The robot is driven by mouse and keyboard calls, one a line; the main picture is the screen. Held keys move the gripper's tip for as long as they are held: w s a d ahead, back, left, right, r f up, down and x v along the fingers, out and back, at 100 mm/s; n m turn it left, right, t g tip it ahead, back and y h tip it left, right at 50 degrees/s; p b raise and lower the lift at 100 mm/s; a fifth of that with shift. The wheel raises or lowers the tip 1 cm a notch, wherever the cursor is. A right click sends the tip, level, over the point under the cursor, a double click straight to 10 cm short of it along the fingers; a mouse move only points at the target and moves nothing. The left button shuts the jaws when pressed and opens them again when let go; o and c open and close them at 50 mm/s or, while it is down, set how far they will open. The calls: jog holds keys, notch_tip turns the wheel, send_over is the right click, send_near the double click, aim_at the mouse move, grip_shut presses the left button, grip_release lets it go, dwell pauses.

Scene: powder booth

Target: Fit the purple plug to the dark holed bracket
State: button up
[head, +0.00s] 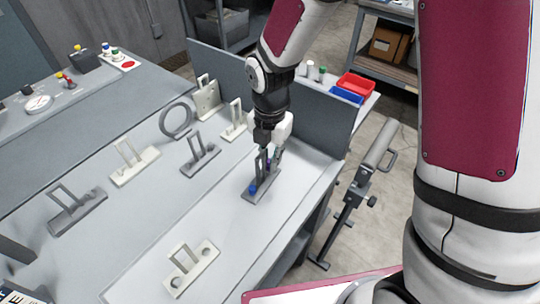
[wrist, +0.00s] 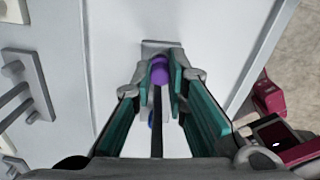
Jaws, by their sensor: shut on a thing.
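My gripper (wrist: 160,80) is shut on the purple plug (wrist: 158,70), which shows between the two teal-lined fingertips in the wrist view. In the head view my gripper (head: 270,150) is pointed down over a dark bracket (head: 262,194) with a flat base and an upright loop. A blue plug (head: 252,190) sits at the near end of its base. The bracket's far end is largely hidden by my gripper, so I cannot tell whether the purple plug touches it or is in a hole. The bracket's base also shows beyond the fingertips in the wrist view (wrist: 160,46).
Other brackets stand on the grey bench: a dark one (head: 201,161), another dark one (head: 78,212), and pale ones (head: 134,166), (head: 192,271). A ring (head: 176,119) stands further back. A grey panel (head: 310,108) rises behind my gripper. The bench front is mostly clear.

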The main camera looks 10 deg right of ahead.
jog(key=shift+f, duration=0.5)
dwell(0.7)
jog(key=o, duration=0.8)
notch_tip(320, 180, up, 12)
